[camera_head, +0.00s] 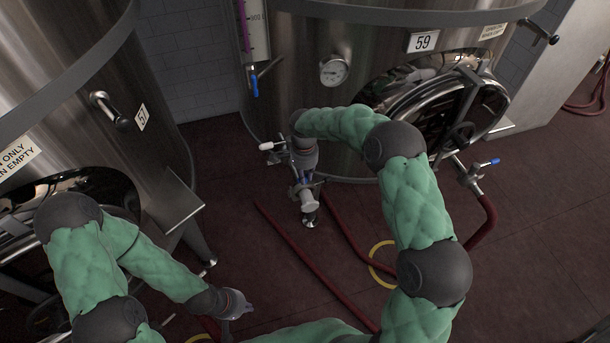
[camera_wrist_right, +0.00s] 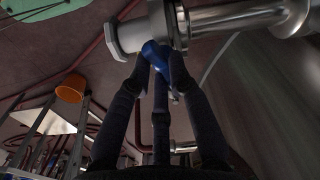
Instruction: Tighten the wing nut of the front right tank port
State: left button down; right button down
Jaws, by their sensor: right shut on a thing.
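My right gripper (camera_head: 308,186) is at the low front port of the tank numbered 59, beside a pale capped pipe end (camera_head: 310,205). In the right wrist view its dark fingers (camera_wrist_right: 160,75) are closed around a blue piece (camera_wrist_right: 154,52), apparently the wing nut, right beside the steel clamp (camera_wrist_right: 177,22) on the port pipe (camera_wrist_right: 235,18). The fingers hide part of the blue piece. My left gripper (camera_head: 240,305) hangs low over the floor, away from the port; its jaw opening is too small to make out.
Tank 59 (camera_head: 290,80) stands behind the port, with a gauge (camera_head: 334,71) and a round hatch. Tank 57 (camera_head: 150,70) is at the left. Red hoses (camera_head: 320,262) and a yellow ring (camera_head: 376,252) lie on the floor. An orange bucket (camera_wrist_right: 71,88) shows in the wrist view.

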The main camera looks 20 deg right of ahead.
jog(key=shift+m, duration=0.9)
jog(key=c, duration=1.1)
grip_release()
jog(key=shift+c, duration=0.2)
notch_tip(320, 180, up, 12)
jog(key=shift+a, duration=0.1)
